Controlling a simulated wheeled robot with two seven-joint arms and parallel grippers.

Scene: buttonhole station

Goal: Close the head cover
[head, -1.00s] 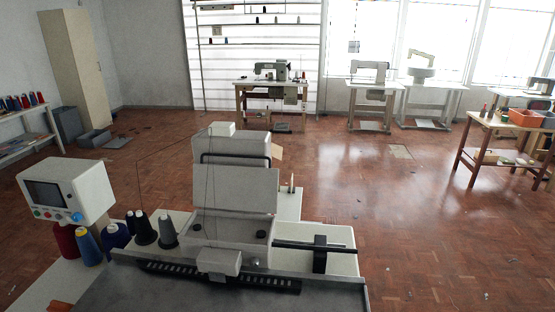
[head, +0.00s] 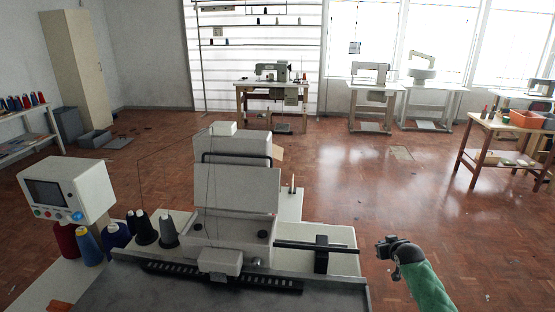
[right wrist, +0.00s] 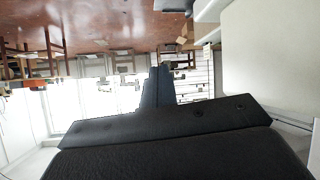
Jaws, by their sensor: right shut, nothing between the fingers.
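The grey machine head (head: 238,145) stands in the middle of the head view, with a black bar handle (head: 236,157) across it. The head cover (head: 236,190) looks like the pale grey panel below that handle, tilted up and standing open above the machine bed. My right gripper (head: 384,248) is at the lower right of the head view, to the right of the machine and apart from the cover. It is shut and empty. Its closed dark fingers (right wrist: 158,84) also show in the right wrist view. My left gripper is not in view.
Thread cones (head: 145,228) and a control panel box (head: 66,192) stand left of the machine. A black bar (head: 300,246) juts right over a pale tray (head: 345,262). Open floor lies right of the machine. A wooden table (head: 500,140) stands farther right.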

